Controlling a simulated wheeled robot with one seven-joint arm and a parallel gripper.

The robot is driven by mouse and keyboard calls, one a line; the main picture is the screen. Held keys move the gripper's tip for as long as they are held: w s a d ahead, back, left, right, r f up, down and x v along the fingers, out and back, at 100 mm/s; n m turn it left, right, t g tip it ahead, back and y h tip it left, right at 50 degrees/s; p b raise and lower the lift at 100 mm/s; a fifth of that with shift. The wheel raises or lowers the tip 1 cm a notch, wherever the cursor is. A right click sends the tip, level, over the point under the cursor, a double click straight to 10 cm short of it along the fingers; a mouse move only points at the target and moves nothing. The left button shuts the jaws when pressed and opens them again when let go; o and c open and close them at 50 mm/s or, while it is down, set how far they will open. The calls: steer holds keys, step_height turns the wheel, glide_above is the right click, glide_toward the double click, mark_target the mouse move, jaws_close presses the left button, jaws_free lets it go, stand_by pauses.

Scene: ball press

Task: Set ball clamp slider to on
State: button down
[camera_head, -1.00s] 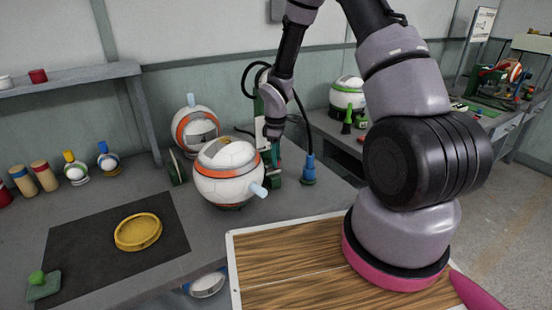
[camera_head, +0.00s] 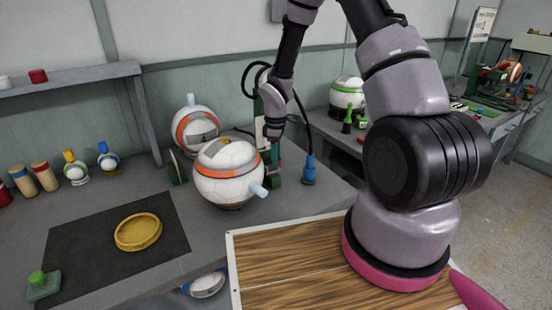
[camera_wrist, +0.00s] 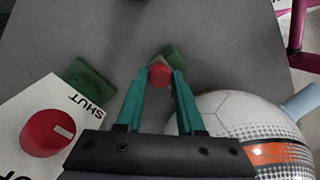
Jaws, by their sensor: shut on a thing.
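In the wrist view my gripper (camera_wrist: 160,76) is shut on a small red knob (camera_wrist: 160,73). The knob sits on a green base (camera_wrist: 175,55), which looks like the ball clamp slider; its on or off position cannot be read. A white ball with an orange band (camera_wrist: 262,138) lies close to the right of my fingers. In the head view my gripper (camera_head: 274,152) points down just right of this ball (camera_head: 226,172), by the green ball press (camera_head: 277,177). The fingertips and the knob are mostly hidden there.
A white panel marked SHUT (camera_wrist: 70,115) with a red dial (camera_wrist: 44,132) stands left of my fingers. A second ball (camera_head: 194,128) is behind the first. A yellow ring (camera_head: 138,232) lies on the dark mat.

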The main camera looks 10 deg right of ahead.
steer(key=shift+s+a, duration=0.15)
steer(key=shift+a, duration=0.35)
steer(key=c, duration=0.5)
jaws_free()
step_height(320, 180, up, 11)
steer(key=shift+f, duration=0.1)
